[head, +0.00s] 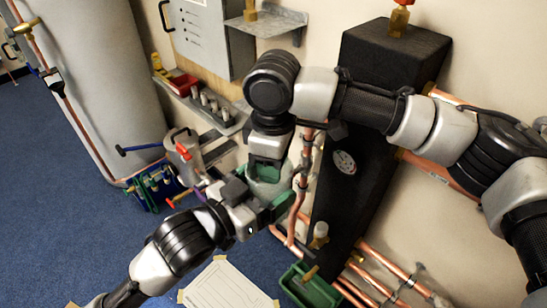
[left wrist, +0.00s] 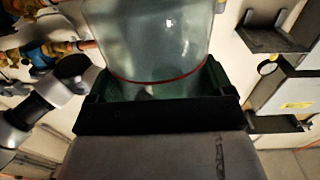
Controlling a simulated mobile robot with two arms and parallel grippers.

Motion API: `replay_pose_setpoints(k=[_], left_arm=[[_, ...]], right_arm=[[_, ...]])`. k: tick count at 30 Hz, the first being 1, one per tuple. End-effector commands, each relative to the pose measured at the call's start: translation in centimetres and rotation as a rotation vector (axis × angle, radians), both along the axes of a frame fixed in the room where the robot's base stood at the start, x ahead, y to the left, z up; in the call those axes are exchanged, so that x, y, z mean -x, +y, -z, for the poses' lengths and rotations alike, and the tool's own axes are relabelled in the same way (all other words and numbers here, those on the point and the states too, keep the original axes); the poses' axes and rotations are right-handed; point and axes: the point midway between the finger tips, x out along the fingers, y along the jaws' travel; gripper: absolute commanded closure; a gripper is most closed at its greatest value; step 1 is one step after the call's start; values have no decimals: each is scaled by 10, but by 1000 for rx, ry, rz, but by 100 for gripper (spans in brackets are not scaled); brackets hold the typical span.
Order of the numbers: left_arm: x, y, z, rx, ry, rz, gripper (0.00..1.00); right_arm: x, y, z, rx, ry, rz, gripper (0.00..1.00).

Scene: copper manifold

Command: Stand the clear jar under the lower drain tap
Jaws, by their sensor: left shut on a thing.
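The clear jar (head: 268,189) is between the green-padded fingers of my left gripper (head: 265,206), off the floor. In the left wrist view the jar (left wrist: 150,45) fills the top middle, with a red line around it, and the left jaws (left wrist: 155,105) are shut on it. My right gripper (head: 268,160) points down close over the jar's top; whether it is open or touches the jar I cannot tell. A brass fitting (head: 319,236) sits low by the black vessel, and another (head: 310,272) at the green crate; which is the lower drain tap is unclear.
The black vessel (head: 372,95) stands right of the jar, with copper pipes (head: 294,215) close beside it. A green crate (head: 318,291) is on the floor below. A paper sheet (head: 225,287) lies on the blue carpet (head: 60,235). A tool caddy (head: 155,187) stands left.

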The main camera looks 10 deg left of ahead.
Motion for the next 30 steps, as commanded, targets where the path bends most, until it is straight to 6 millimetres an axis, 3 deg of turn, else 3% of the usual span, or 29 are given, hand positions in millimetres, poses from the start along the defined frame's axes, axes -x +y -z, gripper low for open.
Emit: replay_pose_setpoints(k=[1,8,10,11,14,22,26,30], left_arm=[[0,0,0,1,-1,0,43],[0,0,0,1,-1,0,43],[0,0,0,1,-1,0,43],[0,0,0,1,-1,0,17],[0,0,0,1,-1,0,1],[1,1,3,-9,6,-3,0],[5,7,27,-73,49,-20,0],[21,21,75,-220,137,-35,0]], right_arm=[[0,0,0,0,0,0,65],[0,0,0,0,0,0,100],[0,0,0,0,0,0,100],[0,0,0,0,0,0,100],[0,0,-1,0,0,1,100],[0,0,-1,0,0,0,100],[0,0,0,0,0,0,100],[0,0,0,0,0,0,100]])
